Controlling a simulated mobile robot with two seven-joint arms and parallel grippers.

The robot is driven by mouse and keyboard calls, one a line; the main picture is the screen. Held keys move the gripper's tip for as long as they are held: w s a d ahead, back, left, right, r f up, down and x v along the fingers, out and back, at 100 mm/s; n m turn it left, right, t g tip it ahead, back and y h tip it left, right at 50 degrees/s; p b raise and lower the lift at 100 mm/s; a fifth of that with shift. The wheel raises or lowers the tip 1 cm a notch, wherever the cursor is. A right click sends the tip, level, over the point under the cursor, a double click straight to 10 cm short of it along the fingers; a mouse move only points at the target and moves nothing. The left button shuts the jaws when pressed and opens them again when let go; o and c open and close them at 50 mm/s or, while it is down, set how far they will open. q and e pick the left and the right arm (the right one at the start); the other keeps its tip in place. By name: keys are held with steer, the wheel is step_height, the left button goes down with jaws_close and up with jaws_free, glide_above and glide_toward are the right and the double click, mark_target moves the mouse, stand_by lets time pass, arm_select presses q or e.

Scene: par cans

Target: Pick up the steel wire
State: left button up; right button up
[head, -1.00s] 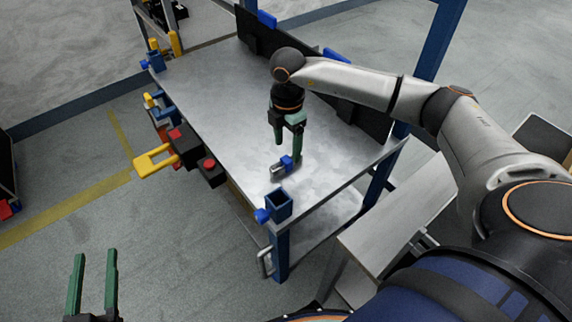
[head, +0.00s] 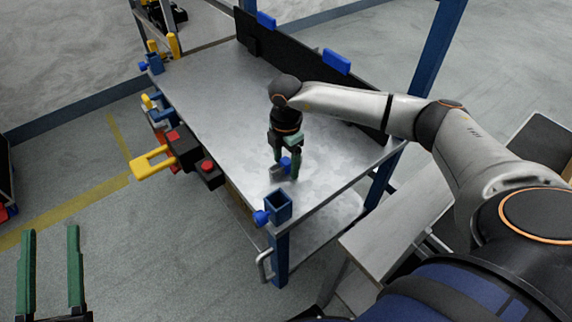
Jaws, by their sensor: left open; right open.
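A small grey and blue item, which appears to be the steel wire (head: 286,163), lies on the metal tabletop (head: 215,95) near its front corner. My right gripper (head: 287,168) points straight down over it, open, with one finger on either side and the fingertips near the table surface. The fingers partly hide the item, and I cannot tell whether they touch it. My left gripper (head: 51,232) is open and empty at the lower left, over the floor and well away from the table.
A blue corner post (head: 280,206) with an open top rises just in front of the item. Black, red and yellow fittings (head: 184,150) stick out from the table's left edge. A black panel (head: 310,82) lines the back edge. The tabletop's far left is clear.

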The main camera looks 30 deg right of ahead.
steer(key=shift+c, duration=0.4)
jaws_close()
steer(key=shift+r, duration=0.15)
